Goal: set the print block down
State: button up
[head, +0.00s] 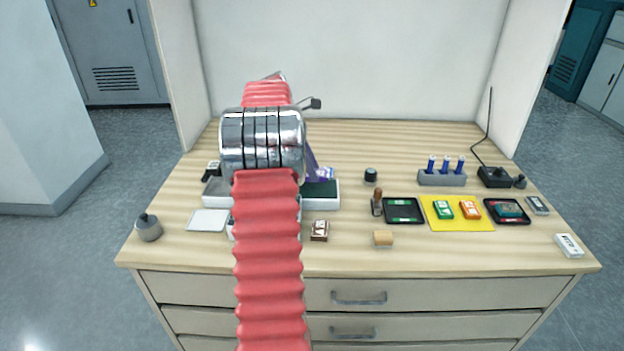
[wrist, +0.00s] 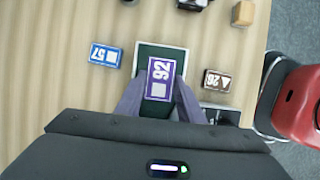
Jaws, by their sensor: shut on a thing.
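The print block in my jaws is a purple block (wrist: 161,74) with a white "92" and a pale square on its top, in the wrist view. My gripper (wrist: 158,97) is shut on it, one finger on each side. The block is over a dark green pad (wrist: 147,54), whose surface shows around it. I cannot tell whether the block touches the pad. In the head view the green pad (head: 321,188) shows in a light tray just right of my arm, which hides the held block and most of my gripper.
A blue "57" block (wrist: 104,54) and a brown "26" block (wrist: 218,80) flank the pad. In the head view a wooden block (head: 383,238), a stamp (head: 377,202), a black tray (head: 404,210) and a yellow mat (head: 457,224) lie to the right.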

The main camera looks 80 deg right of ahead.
jog(key=shift+f, duration=1.85)
jog(key=shift+f, duration=0.1)
jog(key=o, duration=1.1)
jog(key=v, duration=1.2)
